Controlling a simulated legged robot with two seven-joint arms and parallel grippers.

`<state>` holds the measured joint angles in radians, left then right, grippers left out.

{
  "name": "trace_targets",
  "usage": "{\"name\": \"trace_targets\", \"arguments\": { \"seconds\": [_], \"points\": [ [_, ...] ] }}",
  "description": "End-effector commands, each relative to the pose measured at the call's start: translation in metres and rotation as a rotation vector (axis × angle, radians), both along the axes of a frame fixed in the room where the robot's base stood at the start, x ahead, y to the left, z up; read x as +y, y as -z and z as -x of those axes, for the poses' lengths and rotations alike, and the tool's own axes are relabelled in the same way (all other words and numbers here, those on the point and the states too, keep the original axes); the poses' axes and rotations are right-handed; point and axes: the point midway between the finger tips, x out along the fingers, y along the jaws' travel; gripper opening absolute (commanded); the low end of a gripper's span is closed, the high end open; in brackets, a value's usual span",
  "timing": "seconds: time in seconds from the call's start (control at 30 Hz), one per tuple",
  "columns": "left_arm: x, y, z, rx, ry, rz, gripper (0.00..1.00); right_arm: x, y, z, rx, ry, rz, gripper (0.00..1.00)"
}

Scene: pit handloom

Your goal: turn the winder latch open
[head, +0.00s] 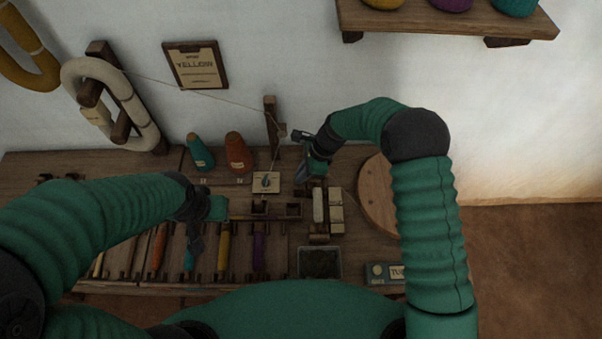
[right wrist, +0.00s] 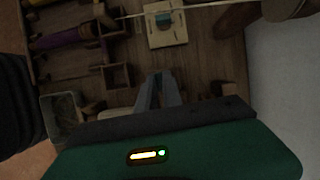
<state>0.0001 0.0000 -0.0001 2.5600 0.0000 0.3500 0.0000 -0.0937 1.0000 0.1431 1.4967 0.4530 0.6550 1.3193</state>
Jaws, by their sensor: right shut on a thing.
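My right gripper (head: 311,172) points down at the bench, right of a pale square plate with a blue knob (head: 266,183). In the right wrist view the two fingers of my right gripper (right wrist: 160,78) are close together, shut on a small part taken to be the winder latch. The fingers hide that part, so its angle cannot be told. The plate with the blue knob (right wrist: 164,24) lies beyond the fingertips, apart from them. My left gripper (head: 196,240) hangs over the rack of coloured tools at the left; its jaws are too dark to read.
A thread runs from the cream skein (head: 77,75) to an upright wooden post (head: 271,120) beside my right gripper. Teal (head: 199,152) and rust (head: 237,152) cones stand behind the plate. Pale blocks (head: 336,212), a dark bin (head: 320,263) and a round wooden disc (head: 377,195) are close by.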

Motion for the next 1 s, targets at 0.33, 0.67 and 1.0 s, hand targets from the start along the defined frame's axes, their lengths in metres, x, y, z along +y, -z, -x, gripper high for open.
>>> {"name": "trace_targets", "arguments": {
  "seconds": [0.33, 0.67, 1.0],
  "points": [
    [0.000, -0.005, 0.000, 0.000, 0.000, 0.000, 0.36, 0.000, 0.000, -0.003, -0.002, -0.246, 0.003, 0.00],
    [0.000, 0.001, 0.000, 0.000, 0.000, 0.000, 0.36, 0.001, 0.002, -0.006, -0.004, -0.561, 0.003, 0.00],
    [0.000, 0.017, 0.000, 0.000, 0.000, 0.000, 0.36, 0.003, 0.003, -0.007, -0.005, -0.884, 0.004, 0.00]
  ]
}}
